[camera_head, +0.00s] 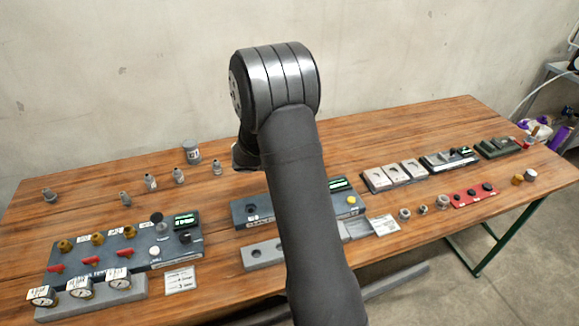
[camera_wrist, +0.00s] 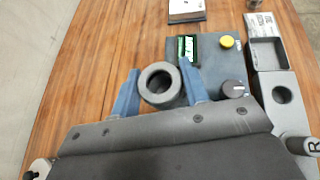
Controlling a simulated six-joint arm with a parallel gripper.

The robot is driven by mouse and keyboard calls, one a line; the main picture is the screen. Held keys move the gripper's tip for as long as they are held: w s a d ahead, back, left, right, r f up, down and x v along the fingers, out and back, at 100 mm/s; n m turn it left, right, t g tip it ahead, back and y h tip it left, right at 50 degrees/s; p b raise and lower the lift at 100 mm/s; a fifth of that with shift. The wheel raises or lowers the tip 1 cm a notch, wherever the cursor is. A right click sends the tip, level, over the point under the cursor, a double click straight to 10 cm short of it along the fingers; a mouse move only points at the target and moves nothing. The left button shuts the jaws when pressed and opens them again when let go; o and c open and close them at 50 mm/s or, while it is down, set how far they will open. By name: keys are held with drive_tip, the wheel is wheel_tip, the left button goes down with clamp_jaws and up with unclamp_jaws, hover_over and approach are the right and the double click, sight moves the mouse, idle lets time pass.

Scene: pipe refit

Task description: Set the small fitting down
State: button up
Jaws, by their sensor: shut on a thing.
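The small fitting (camera_wrist: 146,95), a grey ring with a round opening, is between the two blue fingers of my gripper (camera_wrist: 158,70) in the wrist view. My gripper is shut on it. The fitting's opening faces the wrist camera. Bare wood shows beyond it, beside a dark panel (camera_wrist: 211,68); its height above the table cannot be told. In the head view my arm hides the fitting and the fingers. That panel (camera_head: 265,205) has a green display, a yellow button and a knob; my arm covers its middle.
A grey holed block (camera_head: 264,255) lies in front of the panel, with a shallow tray (camera_wrist: 266,52) beside it. Several small fittings (camera_head: 150,182) stand at the back left. A gauge panel (camera_head: 125,247) is at left. Bare wood lies behind the panel.

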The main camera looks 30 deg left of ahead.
drive_tip(key=shift+w+d+r, duration=0.2)
drive_tip(key=shift+w, duration=0.1)
drive_tip(key=w+a+n+t+y, duration=0.2)
drive_tip(key=w+a+n+y, duration=0.9)
drive_tip(key=w, duration=0.6)
drive_tip(key=shift+m+h, duration=0.4)
drive_tip(key=shift+m, duration=0.1)
drive_tip(key=a+f, duration=0.2)
drive_tip(key=a, duration=0.2)
drive_tip(key=a+f, duration=0.2)
drive_tip(key=a, duration=0.2)
drive_tip(key=s+a+f, duration=0.1)
drive_tip(key=a+f, duration=0.1)
drive_tip(key=a, duration=0.2)
drive_tip(key=shift+s+a+f, duration=0.1)
drive_tip(key=shift+a+f, duration=0.1)
drive_tip(key=shift+a, duration=0.2)
drive_tip(key=shift+f, duration=2.05)
drive_tip(key=shift+f, duration=0.2)
drive_tip(key=o, duration=1.1)
drive_tip(key=shift+c, duration=0.2)
